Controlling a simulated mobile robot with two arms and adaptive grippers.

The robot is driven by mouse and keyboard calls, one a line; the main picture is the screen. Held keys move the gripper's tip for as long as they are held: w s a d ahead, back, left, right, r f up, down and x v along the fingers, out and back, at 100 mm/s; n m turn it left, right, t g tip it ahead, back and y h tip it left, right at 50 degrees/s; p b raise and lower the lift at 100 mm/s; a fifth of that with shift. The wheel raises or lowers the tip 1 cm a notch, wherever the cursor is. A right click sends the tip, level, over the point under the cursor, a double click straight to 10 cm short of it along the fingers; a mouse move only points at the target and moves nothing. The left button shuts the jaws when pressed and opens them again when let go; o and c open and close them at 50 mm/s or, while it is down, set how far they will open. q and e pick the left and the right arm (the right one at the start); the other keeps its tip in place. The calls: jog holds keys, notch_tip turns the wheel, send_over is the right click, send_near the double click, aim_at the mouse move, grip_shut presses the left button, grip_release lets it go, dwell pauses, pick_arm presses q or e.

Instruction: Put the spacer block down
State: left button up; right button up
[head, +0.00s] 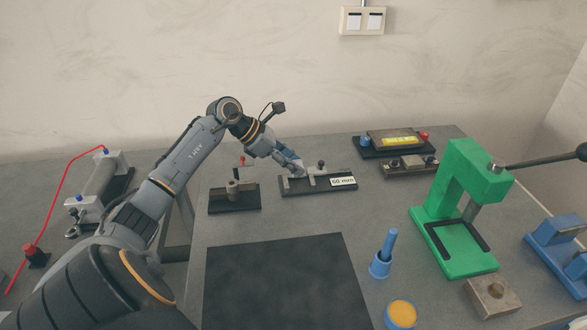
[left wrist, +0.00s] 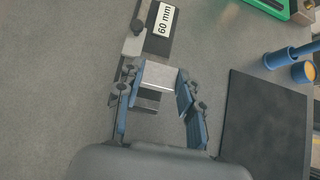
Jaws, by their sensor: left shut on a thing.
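My left gripper (head: 295,167) reaches over the far middle of the table, at the left part of a black fixture (head: 299,187) with a "60 mm" label. In the left wrist view the gripper (left wrist: 157,85) is shut on the spacer block (left wrist: 160,75), a silver block between its two blue fingers. In that view the labelled fixture (left wrist: 155,48) lies just beyond the block. I cannot tell whether the block touches the fixture or the table. In the head view the block is hard to make out behind the fingers. My right gripper is not in view.
A black mat (head: 285,285) lies in front. A small dark fixture (head: 234,198) stands left of the labelled one. A green press (head: 461,215), a blue holder (head: 381,264) and a yellow-topped cup (head: 401,314) stand right. A tray with a yellow plate (head: 394,141) is at the back.

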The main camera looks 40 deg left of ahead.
pick_arm(q)
jog(key=shift+w+a+f, duration=0.15)
jog(key=shift+w+f, duration=0.1)
jog(key=shift+f, duration=0.05)
notch_tip(320, 180, down, 2)
jog(key=shift+f+p, duration=0.15)
jog(key=shift+p, duration=0.55)
jog(key=shift+f, duration=0.45)
jog(key=shift+f+b, duration=0.6)
jog(key=shift+b, duration=0.2)
jog(key=o, duration=1.2)
jog(key=shift+s, duration=0.1)
